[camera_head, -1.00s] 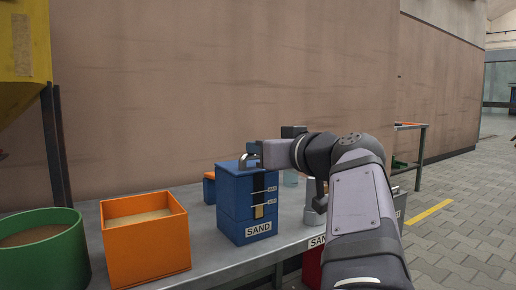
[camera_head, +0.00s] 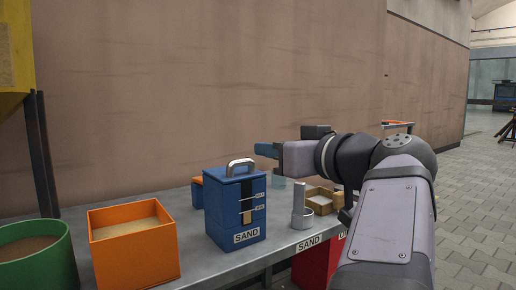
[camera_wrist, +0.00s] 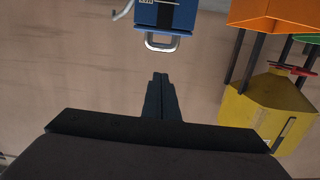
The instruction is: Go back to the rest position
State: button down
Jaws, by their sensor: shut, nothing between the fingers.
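My gripper (camera_head: 268,149) is up over the bench in the head view, to the right of and a little higher than the blue sand box. In the wrist view the dark fingers (camera_wrist: 160,82) are together with nothing between them. The blue box (camera_head: 236,205) with a metal handle and a SAND label stands on the grey bench (camera_head: 200,248). In the wrist view its handle (camera_wrist: 161,42) shows beyond the fingertips, apart from them. My arm reaches in from the right of the head view.
An orange bin (camera_head: 133,245) and a green tub (camera_head: 38,258), both holding sand, stand to the left. A metal cylinder (camera_head: 301,208) and a cardboard box (camera_head: 322,201) stand right of the blue box. A red bin (camera_head: 318,262) is at the bench front.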

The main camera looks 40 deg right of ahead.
jog(key=shift+s, duration=0.6)
